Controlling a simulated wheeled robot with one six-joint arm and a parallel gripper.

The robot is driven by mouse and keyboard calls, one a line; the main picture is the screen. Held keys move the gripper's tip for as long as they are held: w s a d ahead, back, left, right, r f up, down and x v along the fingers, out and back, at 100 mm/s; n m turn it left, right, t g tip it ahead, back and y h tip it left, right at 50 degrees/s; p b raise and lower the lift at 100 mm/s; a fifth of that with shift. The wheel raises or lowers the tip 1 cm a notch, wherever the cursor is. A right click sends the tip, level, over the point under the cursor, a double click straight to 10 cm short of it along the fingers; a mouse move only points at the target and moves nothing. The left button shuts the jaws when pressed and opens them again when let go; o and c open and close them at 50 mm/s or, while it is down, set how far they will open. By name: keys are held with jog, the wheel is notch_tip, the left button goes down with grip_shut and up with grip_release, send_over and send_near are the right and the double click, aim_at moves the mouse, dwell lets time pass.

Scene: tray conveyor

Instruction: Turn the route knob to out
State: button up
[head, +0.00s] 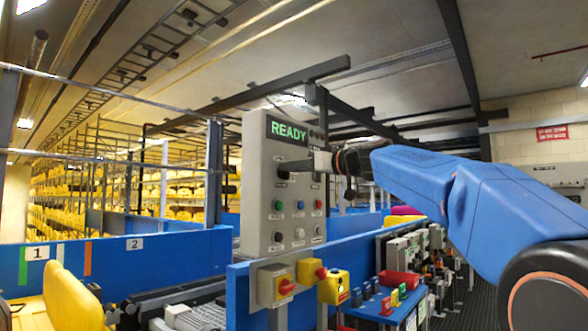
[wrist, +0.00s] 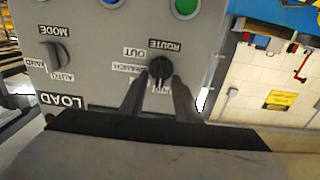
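The route knob (wrist: 160,68) is a black knob on the grey control panel (wrist: 105,75), seen upside down in the wrist view. The word ROUTE is printed by it, with an OUT label and other small labels around it; which label it points at is unclear. My gripper (wrist: 161,80) is at the knob, with one dark finger on each side and small gaps visible, so it looks open around it. In the head view my gripper (head: 285,167) reaches the panel (head: 256,150) from the right and hides the knob.
The mode knob (wrist: 52,54) is beside the route knob, and coloured buttons (head: 298,205) sit on the panel below my gripper. A green READY display (head: 289,130) is at the top. A red-yellow switch (head: 286,286) and a yellow box (head: 334,288) are below the panel.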

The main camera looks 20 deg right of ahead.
jog(key=shift+c, duration=0.3)
grip_shut()
jog(key=m, duration=0.8)
jog(key=f+m, duration=0.1)
jog(key=m, duration=0.7)
jog(key=f+m, duration=0.1)
jog(key=m, duration=0.6)
jog(key=shift+w+d+m, duration=0.3)
jog(key=shift+d+m, duration=0.1)
dwell(0.4)
jog(key=shift+o, duration=0.3)
grip_release()
